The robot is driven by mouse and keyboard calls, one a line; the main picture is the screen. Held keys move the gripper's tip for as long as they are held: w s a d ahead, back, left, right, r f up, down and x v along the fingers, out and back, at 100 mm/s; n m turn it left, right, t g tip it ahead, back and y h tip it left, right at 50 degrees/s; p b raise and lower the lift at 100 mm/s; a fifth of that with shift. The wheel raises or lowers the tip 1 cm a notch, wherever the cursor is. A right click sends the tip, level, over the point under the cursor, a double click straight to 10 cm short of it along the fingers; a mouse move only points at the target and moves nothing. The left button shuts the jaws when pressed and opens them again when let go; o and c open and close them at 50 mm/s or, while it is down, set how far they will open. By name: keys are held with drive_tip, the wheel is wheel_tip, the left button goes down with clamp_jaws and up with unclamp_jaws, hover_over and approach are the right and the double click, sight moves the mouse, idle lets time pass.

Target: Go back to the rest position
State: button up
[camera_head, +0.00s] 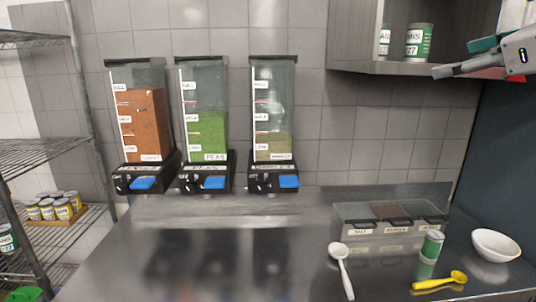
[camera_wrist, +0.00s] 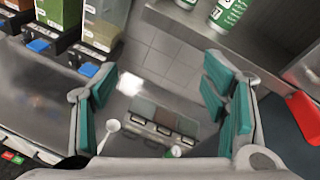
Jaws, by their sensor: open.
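My gripper shows at the upper right of the head view, near the open shelf; a grey finger (camera_head: 458,69) and teal padding are visible there, and the rest of the arm is cut off by the frame. In the wrist view my gripper (camera_wrist: 162,100) is open, its teal-padded fingers wide apart at left and right. Nothing is between the fingers; through the gap I see the counter and the wall well beyond. It holds nothing and is raised above the steel counter (camera_head: 190,255).
Three wall dispensers (camera_head: 204,120) hang at the left. An open cabinet (camera_head: 400,68) with cans is near my gripper. On the counter are a spice box (camera_head: 350,228), a green can (camera_head: 432,245), a white spoon (camera_head: 342,268), a yellow spoon (camera_head: 440,281) and a white bowl (camera_head: 496,245).

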drive_tip(key=s+a+f+n+g+y, duration=0.1)
drive_tip(key=s+a+f+n+g, duration=0.65)
drive_tip(key=a+f+n, duration=0.65)
drive_tip(key=s+f+n+g+h, duration=0.2)
drive_tip(key=s+f+n+h, duration=0.1)
drive_tip(key=s+f+n, duration=0.9)
drive_tip(key=n, duration=0.3)
drive_tip(key=shift+s+d+f+h, duration=0.15)
drive_tip(key=shift+s+d+h, duration=0.1)
drive_tip(key=shift+h, duration=0.15)
